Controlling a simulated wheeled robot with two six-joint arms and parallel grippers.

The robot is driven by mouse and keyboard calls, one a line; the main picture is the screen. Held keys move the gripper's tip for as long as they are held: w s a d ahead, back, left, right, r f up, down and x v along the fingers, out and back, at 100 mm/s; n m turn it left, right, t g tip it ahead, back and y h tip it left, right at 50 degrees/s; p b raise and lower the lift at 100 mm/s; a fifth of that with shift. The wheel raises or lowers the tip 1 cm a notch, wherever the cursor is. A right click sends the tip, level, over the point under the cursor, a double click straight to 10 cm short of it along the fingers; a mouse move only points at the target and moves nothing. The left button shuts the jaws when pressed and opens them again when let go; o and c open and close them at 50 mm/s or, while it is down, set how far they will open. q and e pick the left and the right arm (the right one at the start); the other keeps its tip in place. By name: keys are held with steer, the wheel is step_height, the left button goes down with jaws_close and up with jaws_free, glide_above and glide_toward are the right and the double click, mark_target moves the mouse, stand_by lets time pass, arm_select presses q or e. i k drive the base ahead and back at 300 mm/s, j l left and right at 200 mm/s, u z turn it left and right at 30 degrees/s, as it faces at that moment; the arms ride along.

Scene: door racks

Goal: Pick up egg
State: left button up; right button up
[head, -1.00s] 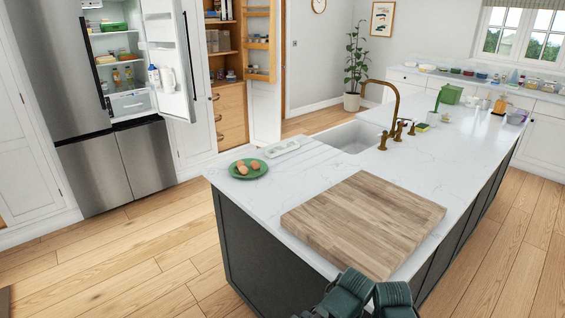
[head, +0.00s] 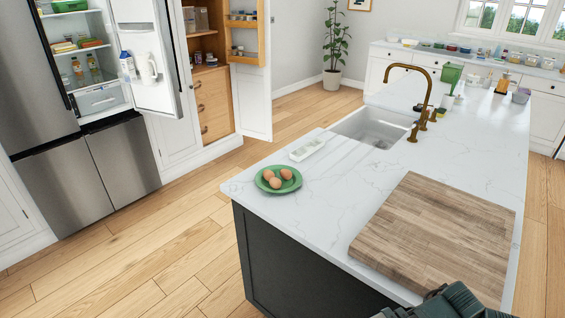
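Several brown eggs (head: 276,178) rest on a green plate (head: 284,187) at the left end of the white island counter (head: 340,215). A dark green piece of my own arm shows at the bottom edge, right of centre, and it is cut off by the frame. No gripper fingers can be made out, and nothing of mine touches the eggs or the plate.
A thick wooden board (head: 440,235) lies on the counter's near right part. A white tray (head: 307,149) sits behind the plate, beside the sink (head: 372,128) and brass tap (head: 420,95). The fridge door (head: 150,60) stands open at left. Floor beside the island is clear.

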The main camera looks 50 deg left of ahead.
mark_target(267, 174)
steer(key=j, duration=0.45)
steer(key=k+j+z, duration=0.1)
steer(key=j, duration=0.35)
steer(key=k+j, duration=0.1)
steer(key=j, duration=0.3)
steer(key=k+j+z, duration=0.1)
steer(key=j, duration=0.35)
steer(key=k+j, duration=0.1)
steer(key=j, duration=0.35)
steer(key=k+j+z, duration=0.1)
steer(key=j, duration=0.3)
